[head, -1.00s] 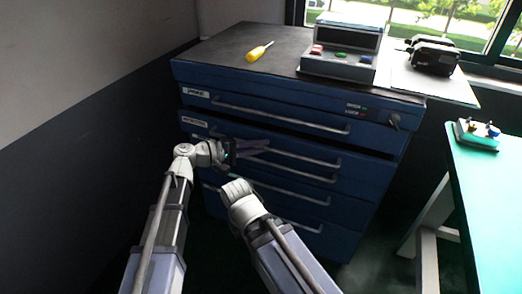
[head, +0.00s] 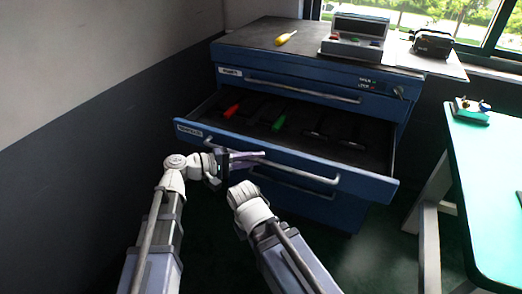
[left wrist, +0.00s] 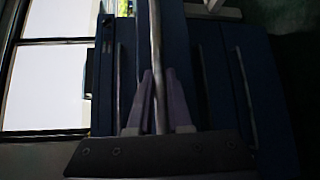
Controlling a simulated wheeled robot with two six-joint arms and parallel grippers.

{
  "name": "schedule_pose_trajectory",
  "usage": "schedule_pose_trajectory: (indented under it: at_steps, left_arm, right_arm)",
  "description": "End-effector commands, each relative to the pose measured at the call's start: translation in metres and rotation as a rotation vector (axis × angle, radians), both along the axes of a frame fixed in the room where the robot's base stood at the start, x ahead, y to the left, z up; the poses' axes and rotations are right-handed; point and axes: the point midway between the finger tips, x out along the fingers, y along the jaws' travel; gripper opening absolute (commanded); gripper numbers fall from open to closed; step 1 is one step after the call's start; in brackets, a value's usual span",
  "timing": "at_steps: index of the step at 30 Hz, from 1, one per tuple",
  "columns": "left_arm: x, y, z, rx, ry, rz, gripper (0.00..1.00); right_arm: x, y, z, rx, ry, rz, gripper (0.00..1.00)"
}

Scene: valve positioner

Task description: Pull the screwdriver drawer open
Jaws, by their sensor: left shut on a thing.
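The screwdriver drawer (head: 360,180) is the second drawer of the blue cabinet and stands well open, its dark inside showing. A red-handled tool (head: 231,111) and a green-handled tool (head: 278,123) lie in it. My left gripper (head: 255,156) is shut on the drawer's long grey handle (head: 310,175), near its left end. In the left wrist view the handle bar (left wrist: 155,40) runs between the two fingers of my left gripper (left wrist: 158,85). My right arm reaches up in front of the drawer, but its fingers do not show.
The cabinet top (head: 262,38) holds a yellow screwdriver (head: 285,38), a device with coloured buttons (head: 352,48) and a dark object (head: 432,43). The top drawer (head: 300,88) is shut. A green-topped table (head: 485,200) stands at the right, and a wall is close on the left.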

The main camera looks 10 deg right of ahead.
Motion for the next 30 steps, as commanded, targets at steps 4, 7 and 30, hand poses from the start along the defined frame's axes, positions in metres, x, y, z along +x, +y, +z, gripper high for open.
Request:
schedule_pose_trajectory:
  at_steps: [4, 7, 30]
  left_arm:
    - [-0.021, 0.013, 0.0, 0.001, 0.001, 0.0, 0.0]
    - [-0.028, 0.018, 0.0, 0.0, 0.001, 0.001, 0.0]
    - [-0.036, 0.024, 0.0, 0.001, 0.001, -0.001, 0.35]
  right_arm:
    - [0.0, 0.0, 0.0, 0.0, 0.0, 0.0, 0.0]
    - [0.0, 0.0, 0.0, 0.0, 0.0, 0.0, 0.0]
    - [0.0, 0.0, 0.0, 0.0, 0.0, 0.0, 0.0]
